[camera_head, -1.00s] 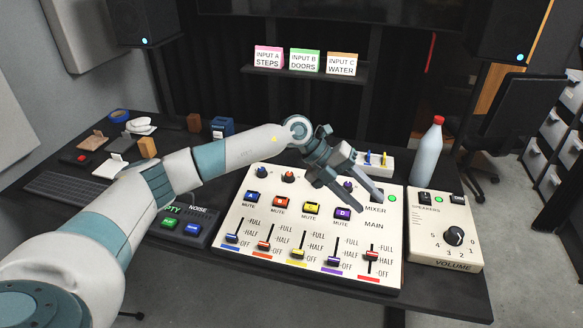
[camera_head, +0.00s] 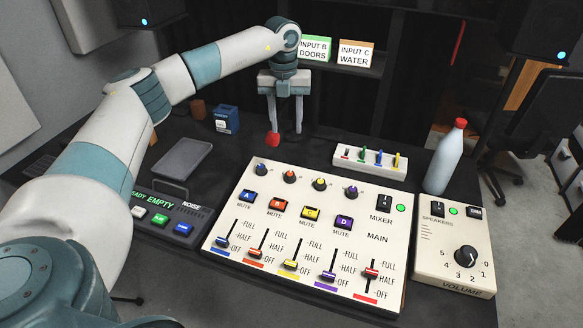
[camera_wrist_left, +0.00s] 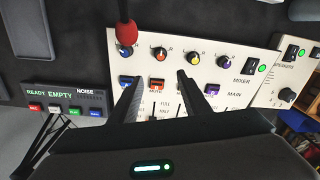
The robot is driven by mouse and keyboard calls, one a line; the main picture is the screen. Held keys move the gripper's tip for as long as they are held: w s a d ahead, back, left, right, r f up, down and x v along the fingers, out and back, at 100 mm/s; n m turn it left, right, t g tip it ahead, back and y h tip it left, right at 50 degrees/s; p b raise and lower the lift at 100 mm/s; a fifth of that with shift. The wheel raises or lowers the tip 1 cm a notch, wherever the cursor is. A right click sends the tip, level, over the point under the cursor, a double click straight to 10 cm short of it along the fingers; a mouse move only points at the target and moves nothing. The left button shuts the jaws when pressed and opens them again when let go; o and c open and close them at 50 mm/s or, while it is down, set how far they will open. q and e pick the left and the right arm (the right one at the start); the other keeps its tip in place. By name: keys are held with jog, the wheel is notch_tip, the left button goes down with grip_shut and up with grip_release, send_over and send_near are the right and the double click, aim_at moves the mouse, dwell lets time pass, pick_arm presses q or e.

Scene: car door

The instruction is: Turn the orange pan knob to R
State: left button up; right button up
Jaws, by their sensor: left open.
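The orange pan knob (camera_head: 289,176) is second from the left in the knob row along the mixer's (camera_head: 222,238) far edge. It also shows in the left wrist view (camera_wrist_left: 160,53), with small L and R marks beside it; I cannot tell where its pointer stands. My left gripper (camera_head: 285,131) is open, its fingers pointing down beyond the mixer's far edge in the head view. In the left wrist view its fingers (camera_wrist_left: 160,76) are apart and appear below the orange knob, with nothing between them. My right gripper is not in view.
A red ball-shaped tip (camera_head: 272,139) is close to one left finger; it shows on a dark stem in the left wrist view (camera_wrist_left: 126,33). Blue (camera_head: 261,169), yellow (camera_head: 320,184) and purple (camera_head: 351,192) knobs flank the orange one. A bottle (camera_head: 445,160) stands at right.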

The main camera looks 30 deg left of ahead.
pick_arm(q)
jog(key=shift+f, duration=0.1)
jog(key=p, duration=0.3)
send_near(290, 173)
notch_tip(290, 173, down, 7)
jog(key=shift+d+r+p, duration=0.1)
jog(key=shift+p, duration=0.65)
jog(key=shift+f, duration=0.75)
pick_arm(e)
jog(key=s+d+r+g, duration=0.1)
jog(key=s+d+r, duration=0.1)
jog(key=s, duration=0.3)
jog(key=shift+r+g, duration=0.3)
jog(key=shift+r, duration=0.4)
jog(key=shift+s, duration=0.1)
pick_arm(q)
jog(key=c, duration=1)
